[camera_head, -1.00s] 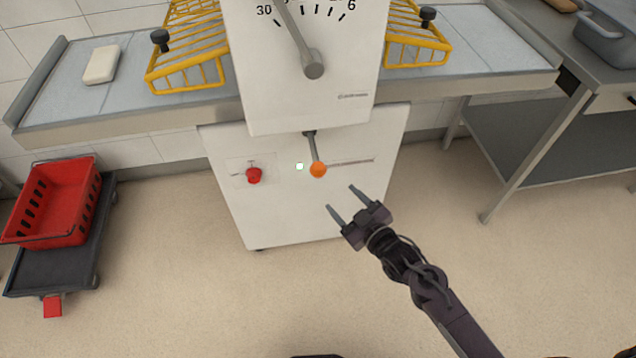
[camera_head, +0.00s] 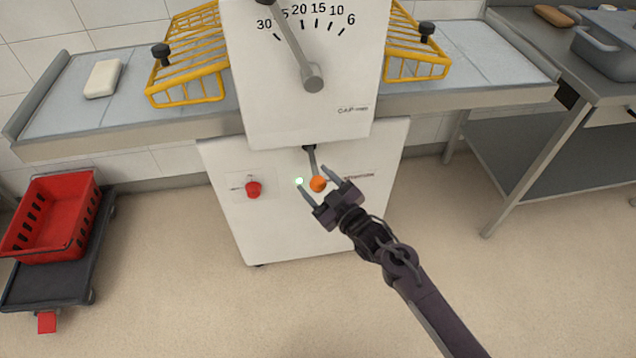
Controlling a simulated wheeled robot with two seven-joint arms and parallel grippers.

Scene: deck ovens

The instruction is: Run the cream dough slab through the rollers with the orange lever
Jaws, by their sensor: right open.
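The cream dough slab (camera_head: 103,78) lies flat on the left belt (camera_head: 65,105) of the dough sheeter (camera_head: 300,100). The orange lever's ball knob (camera_head: 318,184) hangs on a short dark rod at the front of the white lower cabinet. My right gripper (camera_head: 312,180) is open, its two fingers pointing up at the cabinet front. In the picture the orange knob shows between the fingertips; I cannot tell whether they touch it. The rollers are hidden behind the white housing. My left gripper is not in view.
Yellow wire guards (camera_head: 188,60) stand on both sides of the housing. A red button (camera_head: 253,190) is left of the lever. A red crate (camera_head: 50,220) sits on a dark dolly at left. A steel table (camera_head: 560,80) with a grey tub (camera_head: 608,45) stands at right.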

